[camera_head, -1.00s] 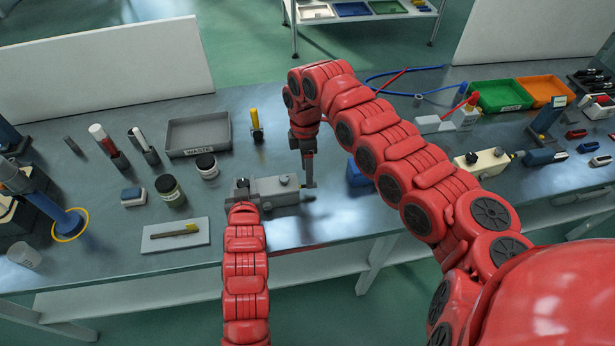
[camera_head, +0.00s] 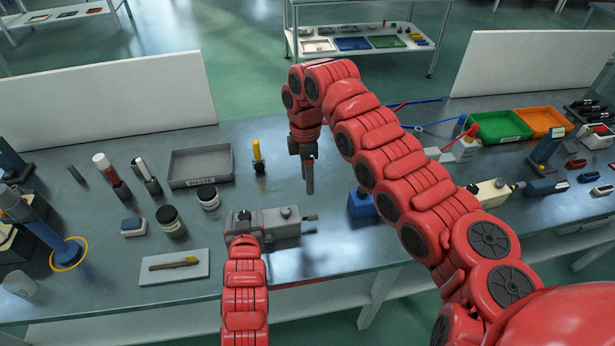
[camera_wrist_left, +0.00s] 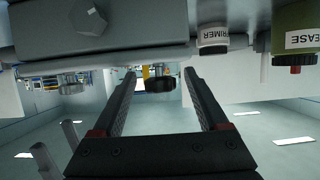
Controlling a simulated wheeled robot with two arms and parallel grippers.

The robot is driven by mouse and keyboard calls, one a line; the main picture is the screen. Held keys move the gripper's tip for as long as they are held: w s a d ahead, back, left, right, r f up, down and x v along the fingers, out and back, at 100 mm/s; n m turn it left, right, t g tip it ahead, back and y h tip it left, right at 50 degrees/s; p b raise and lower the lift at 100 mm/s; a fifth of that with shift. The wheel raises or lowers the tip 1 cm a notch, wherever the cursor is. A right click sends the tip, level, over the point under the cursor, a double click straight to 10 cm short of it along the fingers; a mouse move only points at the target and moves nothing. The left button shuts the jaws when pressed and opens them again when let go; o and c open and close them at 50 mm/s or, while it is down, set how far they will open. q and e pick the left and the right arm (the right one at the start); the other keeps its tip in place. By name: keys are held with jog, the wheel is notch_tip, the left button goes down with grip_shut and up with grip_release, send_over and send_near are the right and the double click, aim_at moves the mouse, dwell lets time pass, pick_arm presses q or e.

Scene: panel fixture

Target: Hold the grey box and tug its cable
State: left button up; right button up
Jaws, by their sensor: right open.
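The grey box (camera_head: 278,229) lies on the bench with a dark round knob on top. A short dark cable end (camera_head: 311,218) sticks out from its right side. My left gripper (camera_head: 241,218) is at the box's left end, partly hidden by its arm. My right gripper (camera_head: 308,190) points down, open and empty, above the box's right end and apart from the cable.
A grey waste tray (camera_head: 201,182), jars (camera_head: 170,222) and a white plate with a pen-like tool (camera_head: 160,273) stand left of the box. A blue block (camera_head: 361,205) stands to its right. Green (camera_head: 500,124) and orange (camera_head: 543,120) trays are at the back right.

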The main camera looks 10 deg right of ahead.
pick_arm(q)
jog(key=shift+s, duration=0.1)
jog(key=s+a+r+p, duration=0.3)
jog(key=s+r+p, duration=0.3)
jog(key=s, duration=0.4)
jog(key=shift+s+a+p, duration=0.2)
jog(key=shift+s+p, duration=0.05)
jog(key=shift+p, duration=0.4)
jog(key=shift+f, duration=0.1)
